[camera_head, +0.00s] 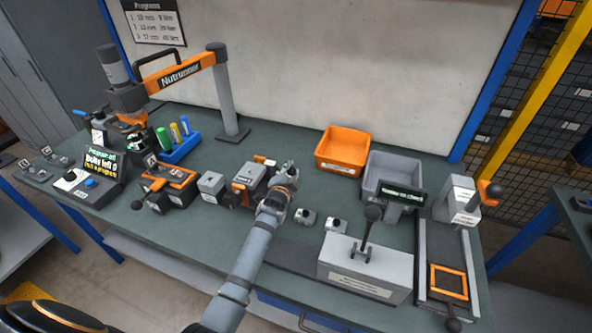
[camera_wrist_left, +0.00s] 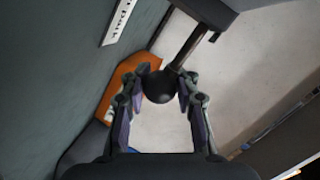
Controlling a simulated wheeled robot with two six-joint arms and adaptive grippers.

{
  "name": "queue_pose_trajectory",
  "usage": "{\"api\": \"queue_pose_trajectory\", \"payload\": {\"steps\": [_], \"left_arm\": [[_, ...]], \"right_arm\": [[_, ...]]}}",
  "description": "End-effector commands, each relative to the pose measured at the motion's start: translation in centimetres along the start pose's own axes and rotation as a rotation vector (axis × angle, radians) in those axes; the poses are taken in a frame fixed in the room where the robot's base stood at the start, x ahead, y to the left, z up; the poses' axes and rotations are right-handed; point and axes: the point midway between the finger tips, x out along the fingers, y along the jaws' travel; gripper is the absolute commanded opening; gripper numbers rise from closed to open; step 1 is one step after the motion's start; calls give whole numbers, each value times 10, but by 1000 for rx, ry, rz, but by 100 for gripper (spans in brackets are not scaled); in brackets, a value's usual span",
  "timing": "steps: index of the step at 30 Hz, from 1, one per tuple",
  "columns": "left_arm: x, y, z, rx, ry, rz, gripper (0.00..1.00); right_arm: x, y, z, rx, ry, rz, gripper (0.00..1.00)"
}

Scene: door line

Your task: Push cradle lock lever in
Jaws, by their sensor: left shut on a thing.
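A black ball knob (camera_wrist_left: 159,87) on a short dark rod (camera_wrist_left: 190,47) shows in the left wrist view. The rod runs from the knob to a dark block at the top. My left gripper (camera_wrist_left: 158,93) has its two fingers on either side of the knob and is shut on it. In the head view my left gripper (camera_head: 286,176) is at the right side of a grey block with an orange top (camera_head: 247,174), which looks like the cradle. The knob is hidden there by the gripper and wrist. My right gripper is in neither view.
An orange bin (camera_head: 342,148) and a grey bin (camera_head: 390,170) stand at the back right. Two small grey blocks (camera_head: 335,225) and a box with an upright lever (camera_head: 365,270) are to the right. An orange-framed fixture (camera_head: 167,182) and a nutrunner stand (camera_head: 230,95) are left.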

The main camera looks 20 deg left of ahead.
Motion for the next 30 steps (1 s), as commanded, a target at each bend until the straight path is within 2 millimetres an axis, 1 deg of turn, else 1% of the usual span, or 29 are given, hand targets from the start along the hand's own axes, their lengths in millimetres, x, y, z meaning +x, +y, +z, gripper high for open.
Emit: {"api": "queue_pose_trajectory", "payload": {"steps": [2, 3, 8, 17, 20, 23, 27, 30], "left_arm": [[0, 1, 2, 7, -3, 1, 0], [0, 1, 2, 7, -4, 1, 30], [0, 0, 1, 6, -3, 1, 52], [-1, 0, 1, 4, -1, 0, 53], [-9, 1, 1, 3, -1, 0, 53], [-28, 1, 1, 1, -2, 1, 53], [-64, 2, 2, 1, -3, 2, 53], [-87, 2, 2, 1, -4, 2, 53]], "right_arm": [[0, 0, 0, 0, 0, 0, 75], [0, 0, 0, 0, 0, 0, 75], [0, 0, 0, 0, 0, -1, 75], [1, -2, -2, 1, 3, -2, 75], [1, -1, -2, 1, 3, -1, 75], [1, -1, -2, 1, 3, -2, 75], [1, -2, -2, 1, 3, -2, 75], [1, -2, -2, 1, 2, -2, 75]]}}
